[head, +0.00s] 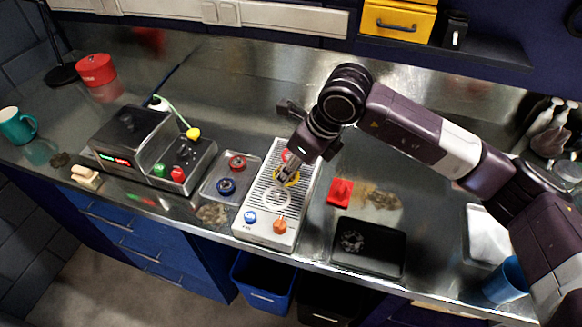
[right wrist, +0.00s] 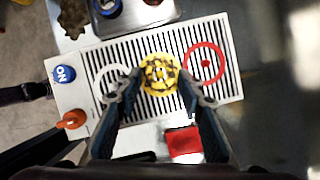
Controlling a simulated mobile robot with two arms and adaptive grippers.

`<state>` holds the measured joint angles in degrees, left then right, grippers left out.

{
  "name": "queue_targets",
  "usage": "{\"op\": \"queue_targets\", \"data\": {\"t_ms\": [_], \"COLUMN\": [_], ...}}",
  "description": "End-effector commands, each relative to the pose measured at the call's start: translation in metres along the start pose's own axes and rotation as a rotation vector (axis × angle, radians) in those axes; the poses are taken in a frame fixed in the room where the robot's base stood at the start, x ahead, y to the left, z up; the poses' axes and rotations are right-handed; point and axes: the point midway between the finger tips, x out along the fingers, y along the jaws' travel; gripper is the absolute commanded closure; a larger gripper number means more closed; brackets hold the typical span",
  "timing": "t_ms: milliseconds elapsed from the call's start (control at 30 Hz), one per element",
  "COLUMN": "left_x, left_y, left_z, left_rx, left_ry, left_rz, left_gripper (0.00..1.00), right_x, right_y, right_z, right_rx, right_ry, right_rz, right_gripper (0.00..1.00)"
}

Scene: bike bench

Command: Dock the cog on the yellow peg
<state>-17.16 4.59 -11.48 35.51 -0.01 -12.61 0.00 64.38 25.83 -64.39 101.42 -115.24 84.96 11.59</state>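The cog (right wrist: 160,74) is a yellow toothed disc with dark patches, at the middle place of the slatted grey board (right wrist: 110,43). It shows partly behind the fingers in the head view (head: 292,178). My right gripper (right wrist: 160,76) points down over it, one fingertip at each side; I cannot tell whether they touch it. The yellow peg is hidden under or behind the cog, and I cannot tell whether the cog is fully down. A white ring (head: 277,198) and a red ring (right wrist: 204,63) mark the places on either side. My left gripper is not in view.
A blue knob (head: 250,217) and an orange knob (head: 280,226) stand at the board's near end. A metal tray with a red and a blue cog (head: 226,186) lies left. A red block (head: 341,192) and a black tray (head: 396,262) lie right.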

Motion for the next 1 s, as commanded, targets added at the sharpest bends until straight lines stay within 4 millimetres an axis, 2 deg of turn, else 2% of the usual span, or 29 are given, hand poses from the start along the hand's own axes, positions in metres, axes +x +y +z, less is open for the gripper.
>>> {"op": "queue_targets", "data": {"t_ms": [367,1000], "left_x": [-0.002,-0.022], "left_y": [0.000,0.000], "left_z": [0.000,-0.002], "left_rx": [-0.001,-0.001], "left_ry": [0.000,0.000], "left_rz": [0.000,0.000], "left_gripper": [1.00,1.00], "right_x": [-0.004,-0.055], "right_y": [0.000,-0.001], "right_z": [0.000,0.001], "right_rx": [0.000,0.000], "right_ry": [0.000,-0.001], "right_rz": [0.000,-0.001], "right_gripper": [0.58,0.58]}}
